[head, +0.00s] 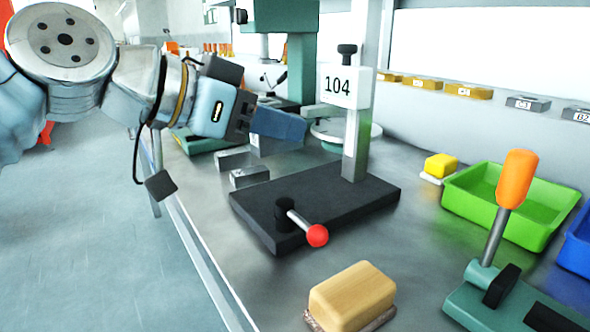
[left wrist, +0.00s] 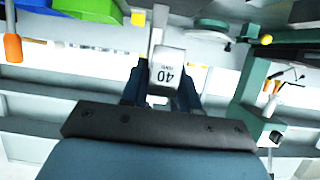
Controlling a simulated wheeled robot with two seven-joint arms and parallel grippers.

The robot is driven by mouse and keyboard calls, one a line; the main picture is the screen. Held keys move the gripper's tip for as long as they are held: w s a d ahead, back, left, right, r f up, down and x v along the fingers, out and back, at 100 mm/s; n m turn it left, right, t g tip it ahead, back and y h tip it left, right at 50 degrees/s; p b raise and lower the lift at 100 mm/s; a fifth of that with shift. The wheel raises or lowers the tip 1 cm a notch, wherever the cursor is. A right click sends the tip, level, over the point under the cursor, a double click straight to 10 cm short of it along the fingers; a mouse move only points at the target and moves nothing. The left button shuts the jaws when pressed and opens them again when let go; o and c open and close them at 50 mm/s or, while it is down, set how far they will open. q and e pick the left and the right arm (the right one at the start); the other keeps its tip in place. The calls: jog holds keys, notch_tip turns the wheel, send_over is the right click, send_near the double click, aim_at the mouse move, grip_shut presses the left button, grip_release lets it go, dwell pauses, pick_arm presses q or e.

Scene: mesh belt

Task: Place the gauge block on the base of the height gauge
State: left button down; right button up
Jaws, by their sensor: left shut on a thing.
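The height gauge has a black base (head: 352,200), an upright metal column (head: 357,145) and a white slider (head: 345,87) marked 104. A lever with a red knob (head: 317,236) sits on the base's near end. My left gripper (head: 285,127) is up in the air to the left of the column, above and behind the base. In the left wrist view its fingers (left wrist: 161,88) are shut on a pale grey gauge block (left wrist: 167,72) marked 40, apart from any surface. In the head view the fingers hide this block. My right gripper is not in view.
Grey metal blocks (head: 249,177) stand left of the base. A wooden block (head: 352,297) is in front; a clamp with an orange handle (head: 517,179) is at right.

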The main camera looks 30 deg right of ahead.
aim_at(294, 193)
pick_arm(q)
jog(key=shift+w+d+f, duration=0.25)
jog(key=shift+d+f, duration=0.65)
jog(key=shift+f, duration=0.25)
jog(key=f, duration=0.2)
jog(key=d+f+b, duration=0.1)
jog(key=f, duration=0.1)
jog(key=shift+w+d, duration=0.15)
jog(key=shift+f, duration=0.25)
jog(key=shift+f+b, duration=0.1)
jog(key=shift+b, duration=0.2)
jog(key=c, duration=0.8)
grip_release()
jog(key=shift+f, duration=0.1)
jog(key=shift+c, duration=0.2)
